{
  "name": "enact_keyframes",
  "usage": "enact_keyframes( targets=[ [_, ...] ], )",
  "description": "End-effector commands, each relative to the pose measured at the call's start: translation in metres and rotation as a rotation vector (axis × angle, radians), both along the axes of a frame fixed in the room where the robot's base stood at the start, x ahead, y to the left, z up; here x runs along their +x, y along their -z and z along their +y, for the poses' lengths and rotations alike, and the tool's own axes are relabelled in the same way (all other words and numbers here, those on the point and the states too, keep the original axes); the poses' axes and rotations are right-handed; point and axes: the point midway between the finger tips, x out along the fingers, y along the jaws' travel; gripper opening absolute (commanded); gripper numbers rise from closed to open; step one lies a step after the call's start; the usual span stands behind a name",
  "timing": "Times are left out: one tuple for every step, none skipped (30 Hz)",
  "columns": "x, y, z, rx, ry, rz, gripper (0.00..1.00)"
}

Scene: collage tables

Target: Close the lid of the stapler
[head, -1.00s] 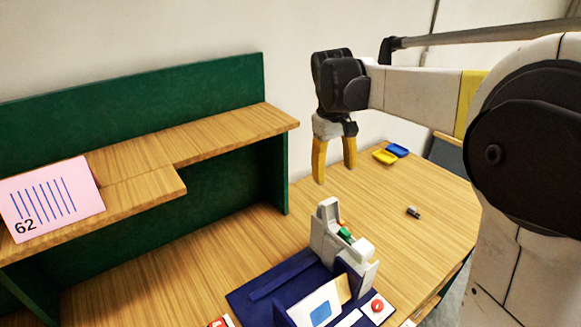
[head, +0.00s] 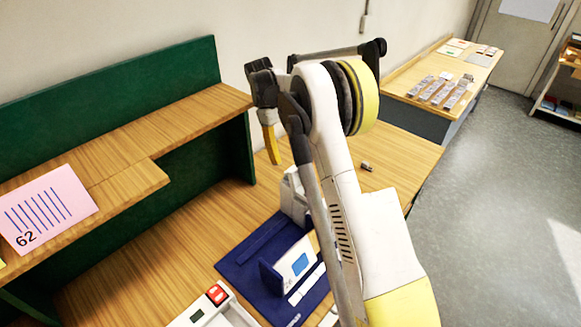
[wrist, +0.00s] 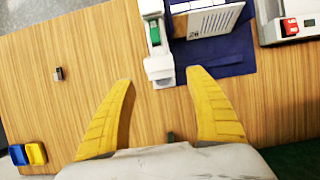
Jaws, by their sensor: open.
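A pale grey device with a green part (head: 292,200) stands on the table at the far end of a dark blue mat; I take it for the stapler, though its type and lid are unclear. My arm hides much of it in the head view. In the wrist view, the device (wrist: 153,45) runs up to the top edge, its near end in line with the gap between my fingertips. My gripper (head: 275,162) hangs above the table behind and left of it. In the wrist view, my gripper (wrist: 162,78) has its yellow fingers wide apart and empty.
The blue mat (head: 240,258) holds a standing card (head: 288,268). A white machine with a red switch (head: 216,294) is nearby. A green-backed shelf (head: 110,115) rises at left. A small dark object (head: 366,166) and blue-yellow pieces (wrist: 28,154) lie on open tabletop.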

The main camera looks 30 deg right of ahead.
Motion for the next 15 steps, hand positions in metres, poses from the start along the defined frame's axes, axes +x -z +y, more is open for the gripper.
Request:
enact_keyframes(
  targets=[
    [-0.004, 0.01, -0.002, 0.0, 0.001, 0.0, 0.64],
    [-0.006, 0.015, -0.003, 0.0, 0.001, 0.0, 0.64],
    [-0.008, 0.021, -0.004, 0.0, 0.001, 0.0, 0.64],
    [-0.01, 0.026, -0.004, 0.0, 0.001, 0.0, 0.64],
    [-0.011, 0.03, -0.005, 0.0, 0.001, 0.0, 0.64],
    [-0.013, 0.034, -0.006, 0.0, 0.001, 0.0, 0.64],
    [-0.014, 0.037, -0.006, 0.0, 0.001, 0.0, 0.64],
    [-0.015, 0.04, -0.007, 0.0, 0.001, 0.0, 0.64],
    [-0.016, 0.042, -0.007, 0.0, 0.001, 0.0, 0.64],
    [-0.017, 0.044, -0.007, 0.0, 0.001, -0.001, 0.64],
    [-0.018, 0.045, -0.007, 0.0, 0.001, -0.001, 0.64],
    [-0.018, 0.046, -0.007, 0.0, 0.001, -0.001, 0.64],
    [-0.018, 0.047, -0.007, 0.0, 0.001, -0.001, 0.64],
    [-0.018, 0.047, -0.007, -0.001, 0.001, -0.001, 0.64],
    [-0.018, 0.047, -0.007, 0.0, 0.001, -0.001, 0.64]
  ],
)
